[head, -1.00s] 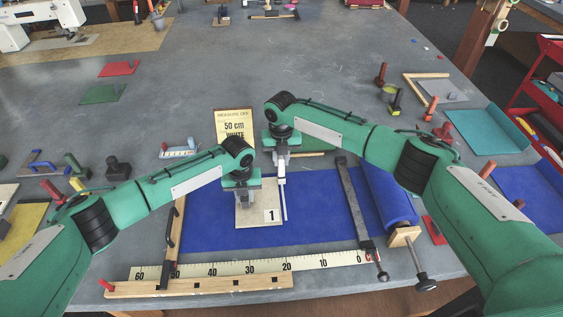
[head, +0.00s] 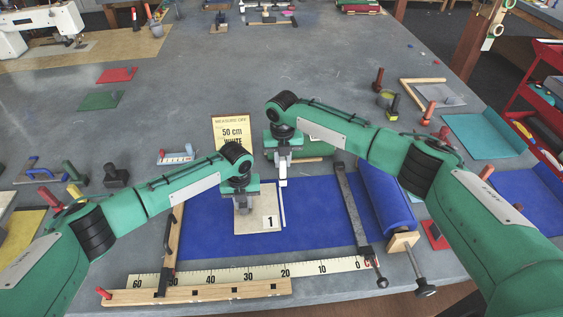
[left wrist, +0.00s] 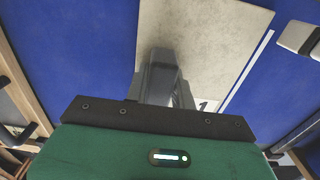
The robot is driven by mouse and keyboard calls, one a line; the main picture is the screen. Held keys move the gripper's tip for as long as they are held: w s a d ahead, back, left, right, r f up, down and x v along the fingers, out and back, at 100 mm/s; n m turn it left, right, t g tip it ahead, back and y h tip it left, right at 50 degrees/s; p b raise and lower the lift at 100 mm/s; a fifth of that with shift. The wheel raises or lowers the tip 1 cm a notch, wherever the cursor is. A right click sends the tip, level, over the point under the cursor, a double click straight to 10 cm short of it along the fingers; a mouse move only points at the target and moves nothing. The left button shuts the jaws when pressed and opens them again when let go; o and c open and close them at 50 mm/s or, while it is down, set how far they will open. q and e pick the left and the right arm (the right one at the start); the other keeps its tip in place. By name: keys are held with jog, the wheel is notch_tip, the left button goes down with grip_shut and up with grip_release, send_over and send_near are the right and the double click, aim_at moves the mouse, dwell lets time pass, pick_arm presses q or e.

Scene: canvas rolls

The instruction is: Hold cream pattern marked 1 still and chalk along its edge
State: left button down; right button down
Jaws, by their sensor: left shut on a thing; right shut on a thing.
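The cream pattern marked 1 (head: 257,220) lies flat on blue cloth (head: 320,218). It also shows in the left wrist view (left wrist: 200,30), where its 1 label is partly hidden. My left gripper (head: 243,207) is over the pattern, pointing down and shut; its fingers (left wrist: 165,80) hide what they grip. A thin white line (left wrist: 248,72) runs on the cloth close beside the pattern's right edge. My right gripper (head: 283,180) is shut just beyond the pattern's far right corner, near the line's far end. A white piece shows at its tip; I cannot tell whether it touches the cloth.
A dark bar (head: 353,210) and a blue roll (head: 386,195) lie to the right. A ruler strip (head: 240,277) and a wooden rail (head: 200,292) run along the front. Blue cloth right of the line is clear.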

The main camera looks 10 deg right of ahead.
jog(key=shift+r, duration=3.05)
pick_arm(q)
jog(key=c, duration=1.1)
grip_release()
notch_tip(320, 180, up, 12)
jog(key=shift+f, duration=0.1)
